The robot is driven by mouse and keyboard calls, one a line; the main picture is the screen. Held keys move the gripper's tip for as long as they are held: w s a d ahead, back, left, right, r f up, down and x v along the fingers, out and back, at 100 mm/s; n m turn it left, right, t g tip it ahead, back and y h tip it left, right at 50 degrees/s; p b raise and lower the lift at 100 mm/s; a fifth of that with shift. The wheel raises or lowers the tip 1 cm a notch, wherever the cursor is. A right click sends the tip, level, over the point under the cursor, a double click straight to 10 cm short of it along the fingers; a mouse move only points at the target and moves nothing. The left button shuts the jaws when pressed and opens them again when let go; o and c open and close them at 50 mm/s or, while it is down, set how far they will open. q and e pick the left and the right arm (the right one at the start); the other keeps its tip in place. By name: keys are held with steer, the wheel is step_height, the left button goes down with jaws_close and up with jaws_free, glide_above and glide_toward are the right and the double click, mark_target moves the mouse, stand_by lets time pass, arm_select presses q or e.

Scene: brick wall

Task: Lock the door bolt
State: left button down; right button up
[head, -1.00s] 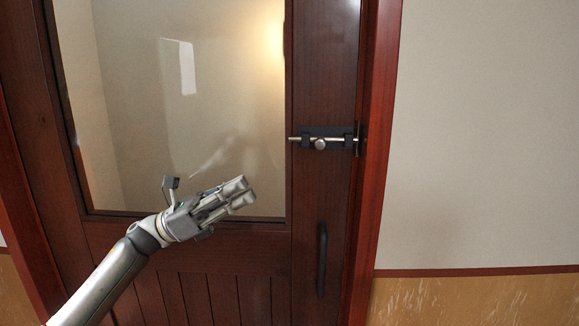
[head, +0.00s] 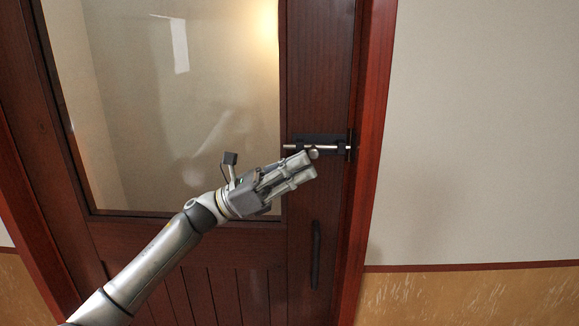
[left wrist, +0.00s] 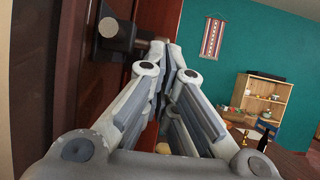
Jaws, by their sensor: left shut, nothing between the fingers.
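The door bolt (head: 329,147) is a silver rod in a dark bracket on the wooden door's right stile, lying level and reaching the frame side. Its round knob (head: 313,153) sits at the rod's middle. My left gripper (head: 309,163) is shut and empty, with its fingertips at the knob from the lower left in the head view. I cannot tell whether they touch it. In the left wrist view the shut fingers (left wrist: 178,62) point toward the bolt, with the knob (left wrist: 107,27) at the upper left. My right gripper is not in view.
The door (head: 300,215) has a large glass pane and a dark vertical handle (head: 316,255) below the bolt. The red-brown frame (head: 372,150) and a plain wall stand to the right. The left wrist view shows a distant shelf (left wrist: 255,98) against a green wall.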

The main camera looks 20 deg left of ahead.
arm_select(q)
steer(key=d+b, duration=0.1)
steer(key=w+d, duration=0.1)
steer(key=d, duration=0.1)
steer(key=shift+d+b, duration=0.2)
steer(key=shift+b, duration=0.2)
steer(key=b+v, duration=0.8)
steer(key=v, duration=0.6)
